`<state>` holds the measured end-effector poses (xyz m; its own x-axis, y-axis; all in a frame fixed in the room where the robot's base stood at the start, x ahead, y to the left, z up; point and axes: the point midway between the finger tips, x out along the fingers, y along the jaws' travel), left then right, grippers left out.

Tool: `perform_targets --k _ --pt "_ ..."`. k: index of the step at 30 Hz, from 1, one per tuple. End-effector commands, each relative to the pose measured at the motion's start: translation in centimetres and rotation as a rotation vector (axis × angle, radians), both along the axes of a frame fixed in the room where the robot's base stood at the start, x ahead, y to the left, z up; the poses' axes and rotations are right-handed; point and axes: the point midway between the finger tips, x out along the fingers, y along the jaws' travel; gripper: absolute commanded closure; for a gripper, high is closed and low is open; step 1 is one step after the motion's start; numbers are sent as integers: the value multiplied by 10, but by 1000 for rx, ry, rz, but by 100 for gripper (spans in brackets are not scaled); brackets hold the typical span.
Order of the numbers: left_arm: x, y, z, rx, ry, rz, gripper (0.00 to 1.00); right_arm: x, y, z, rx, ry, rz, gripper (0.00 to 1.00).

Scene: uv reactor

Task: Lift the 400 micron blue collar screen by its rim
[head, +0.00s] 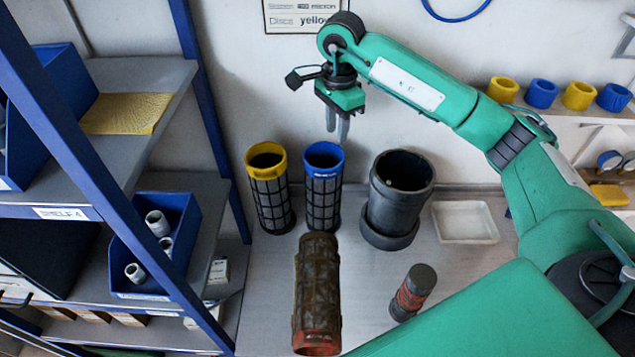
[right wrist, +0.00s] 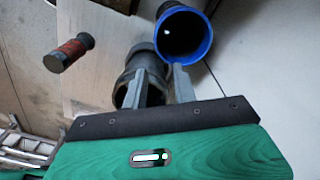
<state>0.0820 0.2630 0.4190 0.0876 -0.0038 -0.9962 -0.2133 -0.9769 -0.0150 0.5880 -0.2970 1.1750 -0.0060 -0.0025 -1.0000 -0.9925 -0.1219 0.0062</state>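The blue collar screen (head: 323,190) stands upright on the bench in the head view, a dark mesh cylinder with a blue rim. In the right wrist view its open blue rim (right wrist: 207,46) shows beyond the fingertips. My right gripper (head: 338,138) hangs with its fingers down, above and slightly right of the blue rim, apart from it. In the right wrist view its two fingers (right wrist: 158,72) have a gap with nothing held between them. My left gripper is not in view.
A yellow collar screen (head: 271,200) stands close left of the blue one. A dark grey cylinder (head: 397,200) stands to its right, beside a white tray (head: 464,222). A brown dirty screen (head: 317,275) and a red-banded dark cylinder (head: 413,292) are nearer. Blue shelving (head: 210,100) rises left.

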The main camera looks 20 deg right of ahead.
Motion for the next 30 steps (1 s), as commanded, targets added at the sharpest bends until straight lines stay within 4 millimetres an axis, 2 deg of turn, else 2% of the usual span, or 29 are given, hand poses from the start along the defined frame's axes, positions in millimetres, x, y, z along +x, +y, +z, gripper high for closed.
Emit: perform_targets --k 12,18,22,30 --pt "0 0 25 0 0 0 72 -1 1 -67 2 3 -1 72" --pt "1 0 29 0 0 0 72 -1 1 -79 2 0 1 72" --pt "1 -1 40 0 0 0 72 -2 2 -87 3 3 1 72" --pt "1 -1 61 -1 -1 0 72 -2 2 -120 3 3 0 72"
